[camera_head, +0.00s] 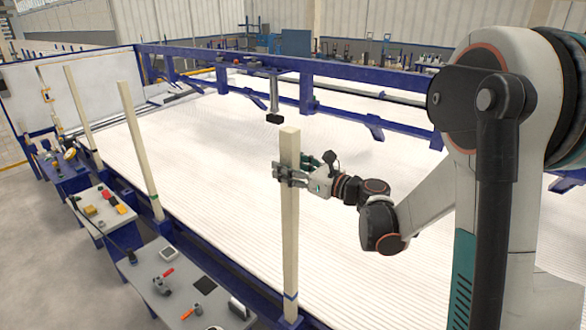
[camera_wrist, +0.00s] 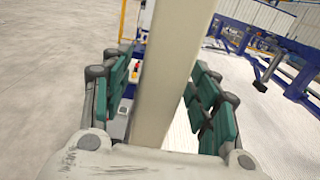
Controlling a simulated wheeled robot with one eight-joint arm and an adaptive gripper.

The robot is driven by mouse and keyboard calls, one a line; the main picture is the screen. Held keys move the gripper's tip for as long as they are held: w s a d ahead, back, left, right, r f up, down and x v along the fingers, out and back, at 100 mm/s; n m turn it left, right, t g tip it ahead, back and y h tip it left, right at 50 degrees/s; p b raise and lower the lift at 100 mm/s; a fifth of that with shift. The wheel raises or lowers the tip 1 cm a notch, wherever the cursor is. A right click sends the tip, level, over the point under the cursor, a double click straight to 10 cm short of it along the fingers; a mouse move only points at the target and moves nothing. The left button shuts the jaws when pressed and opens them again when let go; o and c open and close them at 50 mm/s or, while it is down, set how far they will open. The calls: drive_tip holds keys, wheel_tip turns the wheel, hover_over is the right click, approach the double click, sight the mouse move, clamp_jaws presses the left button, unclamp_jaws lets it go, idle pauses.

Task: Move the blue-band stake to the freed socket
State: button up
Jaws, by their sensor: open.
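The nearest pale, square stake (camera_head: 290,222) stands upright at the front edge of the ribbed white bed, with a thin blue band (camera_head: 290,296) near its foot. My gripper (camera_head: 289,174) is at its upper part, with the fingers on either side of the stake. In the wrist view the stake (camera_wrist: 171,85) runs between the green finger pads of my gripper (camera_wrist: 165,98). The jaws are open, with a clear gap at the left pad; contact at the right pad cannot be told. The stake's foot and any socket there are hard to make out.
Two more pale stakes, a middle one (camera_head: 138,135) and a far one (camera_head: 80,110), stand along the bed's left edge. Work tables (camera_head: 185,285) with tools line that side. A blue rail (camera_head: 350,70) with a hanging dark-ended post (camera_head: 274,100) crosses behind. The bed's middle is clear.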

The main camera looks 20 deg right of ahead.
sight(297, 138)
clamp_jaws()
drive_tip(key=shift+r+p, duration=2.9)
drive_tip(key=shift+r, duration=1.5)
drive_tip(key=shift+r+p, duration=3.75)
drive_tip(key=shift+r, duration=2.25)
